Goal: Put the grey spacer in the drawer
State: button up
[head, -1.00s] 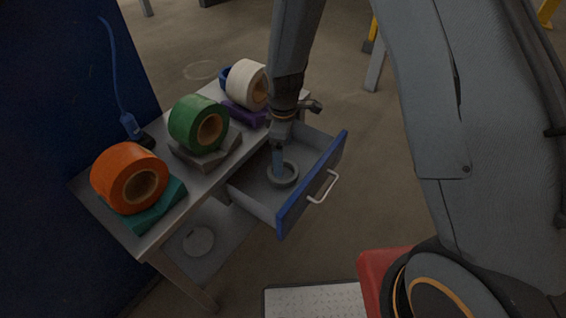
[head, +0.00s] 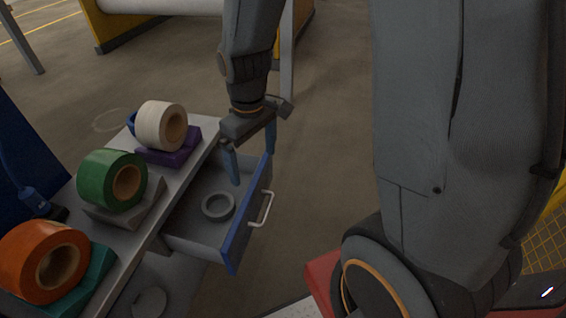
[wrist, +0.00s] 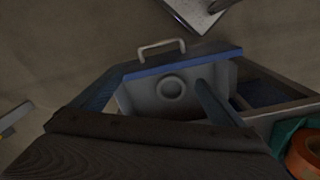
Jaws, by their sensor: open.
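The grey spacer (head: 218,205), a ring, lies flat on the floor of the open drawer (head: 190,240). It also shows in the wrist view (wrist: 171,88), inside the drawer behind its blue front. My gripper (head: 253,168) is open and empty above the drawer, near its far end, with its blue fingers apart. In the wrist view the fingers stand to either side of the spacer, and neither touches it.
The table (head: 120,238) beside the drawer carries an orange roll (head: 25,262), a green roll (head: 98,180) and a white roll (head: 152,122) on coloured cradles. The drawer's pull handle (head: 263,208) sticks out to the right. Open floor lies beyond.

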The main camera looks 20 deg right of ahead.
jog(key=s+d+r+m, duration=0.3)
jog(key=s+d+m, duration=0.2)
jog(key=s+m, duration=0.1)
jog(key=shift+s+r, duration=0.2)
jog(key=shift+s, duration=0.7)
dwell(0.4)
